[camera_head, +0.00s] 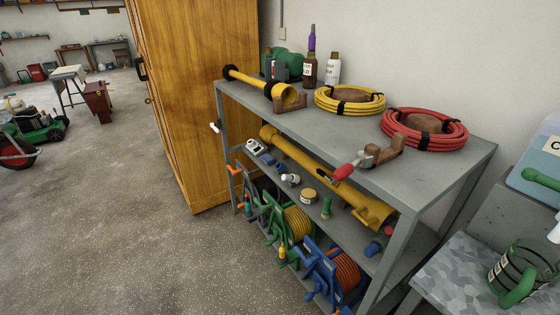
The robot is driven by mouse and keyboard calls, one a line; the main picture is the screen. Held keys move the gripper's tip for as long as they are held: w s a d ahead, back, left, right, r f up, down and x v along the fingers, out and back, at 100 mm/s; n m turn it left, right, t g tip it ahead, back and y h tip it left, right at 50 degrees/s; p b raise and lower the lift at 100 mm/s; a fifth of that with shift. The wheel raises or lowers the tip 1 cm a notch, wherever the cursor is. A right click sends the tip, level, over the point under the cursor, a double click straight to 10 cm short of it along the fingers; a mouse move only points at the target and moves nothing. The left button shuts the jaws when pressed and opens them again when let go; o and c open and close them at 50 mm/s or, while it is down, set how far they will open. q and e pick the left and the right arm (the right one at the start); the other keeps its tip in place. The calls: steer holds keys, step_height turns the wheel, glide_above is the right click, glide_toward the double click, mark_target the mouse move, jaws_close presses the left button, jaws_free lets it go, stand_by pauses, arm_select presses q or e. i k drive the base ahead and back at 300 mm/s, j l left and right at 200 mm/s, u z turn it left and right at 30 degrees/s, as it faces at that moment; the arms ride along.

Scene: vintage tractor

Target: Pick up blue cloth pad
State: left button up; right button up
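I cannot clearly make out a blue cloth pad in the head view. A small dark blue item (267,158) lies on the middle level of the grey metal shelf (310,128), beside a white device; it is too small to tell if it is cloth. Another blue item (374,248), rounded in look, is at the right end of that level. Neither my left nor my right gripper shows in the view.
The shelf top holds a yellow hose coil (350,110), a red hose coil (452,142) and bottles (310,70). Hose reels (345,270) stand below. A wooden cabinet (200,90) is left of the shelf.

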mark_target(267, 159)
steer(key=i+j+z, duration=0.45)
steer(key=j+z, duration=0.25)
steer(key=i+j+z, duration=0.2)
steer(key=z, duration=0.15)
steer(key=j, duration=0.1)
